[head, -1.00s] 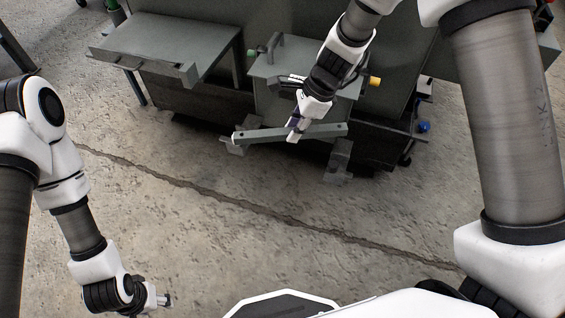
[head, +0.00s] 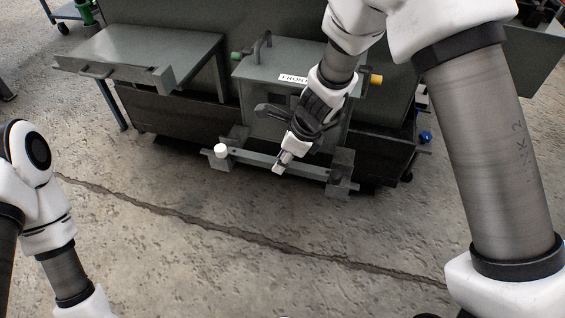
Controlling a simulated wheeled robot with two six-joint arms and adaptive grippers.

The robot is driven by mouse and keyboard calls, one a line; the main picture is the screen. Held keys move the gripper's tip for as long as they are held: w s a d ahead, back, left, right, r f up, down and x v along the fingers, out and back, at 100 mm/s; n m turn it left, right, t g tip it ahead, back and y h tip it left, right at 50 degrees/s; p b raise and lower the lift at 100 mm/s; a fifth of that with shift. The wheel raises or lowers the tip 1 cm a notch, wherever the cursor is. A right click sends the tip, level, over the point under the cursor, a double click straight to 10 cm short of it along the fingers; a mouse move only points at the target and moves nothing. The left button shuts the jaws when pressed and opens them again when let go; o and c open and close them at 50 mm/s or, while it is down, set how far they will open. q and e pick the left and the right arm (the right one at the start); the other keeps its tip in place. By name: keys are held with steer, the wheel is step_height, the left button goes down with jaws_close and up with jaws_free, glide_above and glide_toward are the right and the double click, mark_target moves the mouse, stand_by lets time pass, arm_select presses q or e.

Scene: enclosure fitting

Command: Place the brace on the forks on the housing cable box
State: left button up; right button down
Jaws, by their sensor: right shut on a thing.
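The housing cable box (head: 257,72) is grey, with a "FRONT" label, a green fitting on its left and a yellow one on its right. Two grey forks stick out low at its front, a left fork (head: 238,135) and a right fork (head: 341,187). The brace (head: 252,156), a long grey bar, lies across the front at the forks. I cannot tell whether it is seated in them. My right gripper (head: 281,163) is shut on the brace near its middle and hides part of it. My left gripper is outside the frame; only its arm shows at lower left.
A grey shelf (head: 140,50) with a raised front edge stands left of the box. A white round piece (head: 221,150) shows at the brace's left end. A blue knob (head: 426,137) is at the right. The cracked concrete floor (head: 200,250) in front is clear.

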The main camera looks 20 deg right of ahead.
steer(key=shift+f, duration=0.15)
steer(key=c, duration=1)
jaws_free()
steer(key=shift+o, duration=0.2)
steer(key=p+v, duration=0.6)
steer(key=v, duration=0.6)
steer(key=shift+r+p, duration=0.25)
steer(key=shift+p, duration=0.1)
